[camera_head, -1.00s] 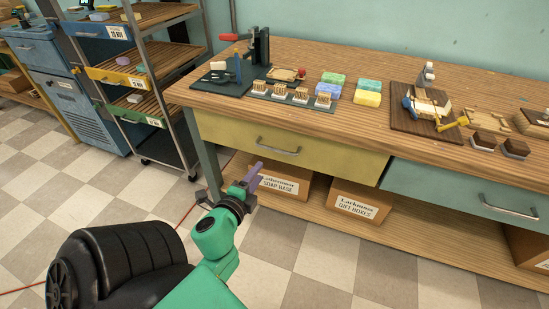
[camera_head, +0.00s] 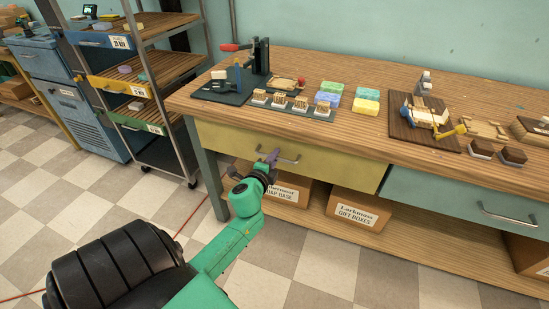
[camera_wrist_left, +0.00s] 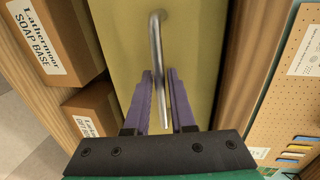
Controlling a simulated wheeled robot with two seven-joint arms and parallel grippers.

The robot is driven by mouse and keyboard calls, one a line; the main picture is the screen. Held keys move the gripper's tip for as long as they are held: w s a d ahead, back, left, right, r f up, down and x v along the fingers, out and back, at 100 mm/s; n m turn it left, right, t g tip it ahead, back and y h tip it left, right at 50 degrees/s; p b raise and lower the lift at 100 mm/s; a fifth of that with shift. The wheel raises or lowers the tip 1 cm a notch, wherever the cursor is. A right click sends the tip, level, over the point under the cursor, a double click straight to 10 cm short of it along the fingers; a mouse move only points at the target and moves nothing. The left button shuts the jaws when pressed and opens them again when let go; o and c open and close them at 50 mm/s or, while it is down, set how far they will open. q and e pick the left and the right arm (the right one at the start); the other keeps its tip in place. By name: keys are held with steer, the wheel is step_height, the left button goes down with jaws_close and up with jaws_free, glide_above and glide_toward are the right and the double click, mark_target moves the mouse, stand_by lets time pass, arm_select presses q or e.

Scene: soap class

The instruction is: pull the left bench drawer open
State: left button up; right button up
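The left bench drawer (camera_head: 330,163) has a yellow front and looks shut under the wooden bench top. Its metal bar handle (camera_head: 289,158) is at the middle of the front, and it also shows in the left wrist view (camera_wrist_left: 155,50). My left gripper (camera_head: 269,157) is at the left part of the handle. In the left wrist view its purple fingers (camera_wrist_left: 161,90) are apart, with the handle's bar between them or just in front. I cannot tell whether a finger touches it. My right gripper is not in view.
The teal right drawer (camera_head: 450,200) is shut beside it. Cardboard boxes (camera_head: 358,207) stand on the shelf below. Soaps and tools lie on the bench top (camera_head: 300,62). A shelf cart (camera_head: 165,95) stands at left. Checkered floor in front is clear.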

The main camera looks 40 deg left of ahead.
arm_select(q)
jaws_close()
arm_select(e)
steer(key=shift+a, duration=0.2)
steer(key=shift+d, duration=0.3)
arm_select(q)
steer(key=shift+s+d+f, duration=0.1)
steer(key=shift+f, duration=0.05)
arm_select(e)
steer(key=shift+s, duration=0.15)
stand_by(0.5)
